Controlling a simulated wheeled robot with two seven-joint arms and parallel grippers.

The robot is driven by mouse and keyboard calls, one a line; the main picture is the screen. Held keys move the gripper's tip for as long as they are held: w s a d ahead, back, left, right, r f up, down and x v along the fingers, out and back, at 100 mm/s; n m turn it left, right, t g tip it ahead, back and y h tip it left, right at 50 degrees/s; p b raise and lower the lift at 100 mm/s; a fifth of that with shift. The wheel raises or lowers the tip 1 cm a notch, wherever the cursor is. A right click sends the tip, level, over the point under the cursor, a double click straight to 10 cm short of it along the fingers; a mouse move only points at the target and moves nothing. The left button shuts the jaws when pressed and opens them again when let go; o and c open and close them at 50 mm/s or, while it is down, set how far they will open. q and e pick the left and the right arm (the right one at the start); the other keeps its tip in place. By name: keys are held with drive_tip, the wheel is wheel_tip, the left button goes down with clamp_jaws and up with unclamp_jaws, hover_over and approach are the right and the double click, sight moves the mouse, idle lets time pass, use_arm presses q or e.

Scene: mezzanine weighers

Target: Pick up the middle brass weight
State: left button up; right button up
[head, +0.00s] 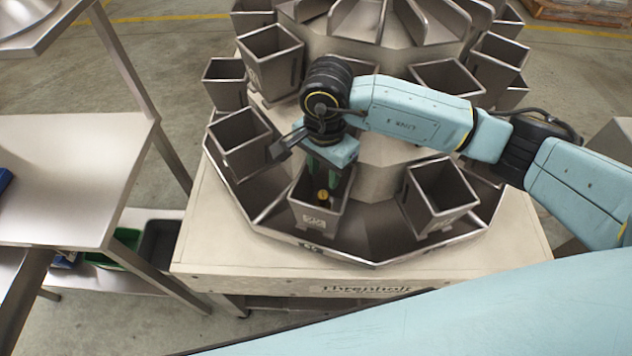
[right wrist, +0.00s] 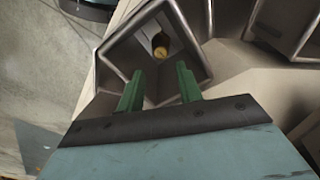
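One small brass weight (head: 322,195) shows inside the front steel bucket (head: 318,220) of the weigher. In the right wrist view the weight (right wrist: 160,50) is in the bucket (right wrist: 112,50), beyond my fingertips and roughly in line with the gap between them. My right gripper (head: 325,178) points down into the bucket's mouth, its green fingers apart with nothing between them. The right wrist view shows the same open fingers (right wrist: 159,77). I see no other brass weight, so I cannot tell if this is the middle one. My left gripper is not in view.
More steel buckets stand around the weigher, one at front right (head: 440,198) and one at left (head: 240,143). The bucket walls are close around my right fingers. A steel table (head: 75,180) stands at left, with a green bin (head: 118,248) below.

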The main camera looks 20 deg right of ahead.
sight(323, 194)
drive_tip(key=shift+w+f, duration=0.2)
drive_tip(key=shift+w, duration=0.15)
drive_tip(key=shift+f+b, duration=0.3)
drive_tip(key=shift+f, duration=0.05)
drive_tip(key=shift+s+f+b, duration=0.1)
drive_tip(key=shift+f+b, duration=0.2)
drive_tip(key=shift+f, duration=0.2)
drive_tip(key=shift+s+f, duration=0.2)
drive_tip(key=shift+f, duration=0.35)
wheel_tip(323, 194, down, 4)
drive_tip(key=shift+r+b, duration=0.1)
drive_tip(key=shift+b, duration=1.05)
drive_tip(key=shift+f, duration=0.3)
drive_tip(key=shift+r, duration=0.1)
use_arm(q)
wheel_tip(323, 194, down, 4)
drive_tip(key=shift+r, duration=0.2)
use_arm(e)
clamp_jaws()
